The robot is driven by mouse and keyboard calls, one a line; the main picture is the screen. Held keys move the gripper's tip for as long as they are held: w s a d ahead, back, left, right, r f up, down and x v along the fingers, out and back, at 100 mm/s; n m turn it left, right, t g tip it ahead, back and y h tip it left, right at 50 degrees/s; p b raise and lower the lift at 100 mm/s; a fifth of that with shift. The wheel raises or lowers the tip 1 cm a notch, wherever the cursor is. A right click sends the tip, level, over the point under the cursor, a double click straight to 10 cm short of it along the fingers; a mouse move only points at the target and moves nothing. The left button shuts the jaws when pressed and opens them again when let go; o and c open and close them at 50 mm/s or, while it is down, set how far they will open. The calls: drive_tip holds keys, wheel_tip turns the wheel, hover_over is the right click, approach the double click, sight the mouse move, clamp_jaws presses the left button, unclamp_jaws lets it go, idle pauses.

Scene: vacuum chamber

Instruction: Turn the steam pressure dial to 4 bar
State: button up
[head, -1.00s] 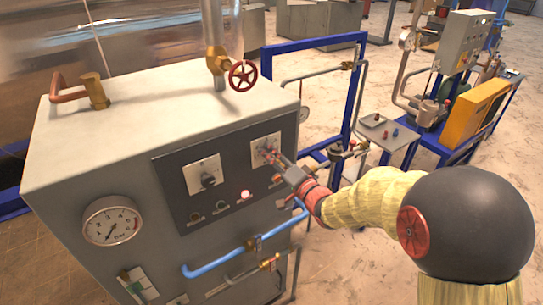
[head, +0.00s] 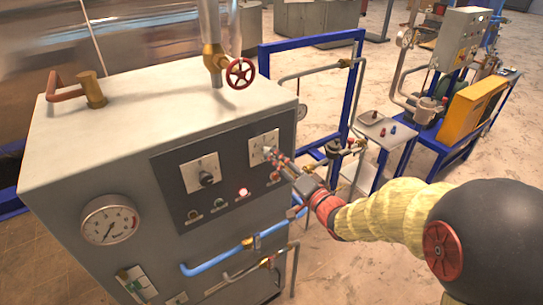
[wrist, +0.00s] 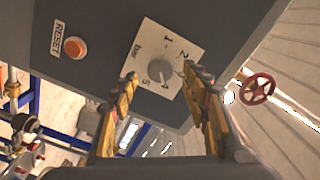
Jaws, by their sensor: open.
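The steam pressure dial is a grey round knob (wrist: 156,74) on a white plate (wrist: 145,48) marked "bar" with numbers around it. Its pointer setting is too blurred to tell. My gripper (wrist: 160,70) is open, its two yellow fingers on either side of the knob in the wrist view. I cannot tell whether they touch it. In the head view my gripper (head: 274,156) is at the right-hand white plate (head: 260,139) on the dark panel, and its fingers hide most of the knob.
An orange RESET button (wrist: 75,47) is beside the dial. A second black knob (head: 207,178) and a lit lamp (head: 243,192) are on the same panel. A red valve wheel (head: 240,73) stands above the cabinet top, and a blue pipe (head: 215,261) runs below the panel.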

drive_tip(key=v, duration=0.6)
drive_tip(key=shift+s+d, duration=0.2)
drive_tip(key=shift+s, duration=0.15)
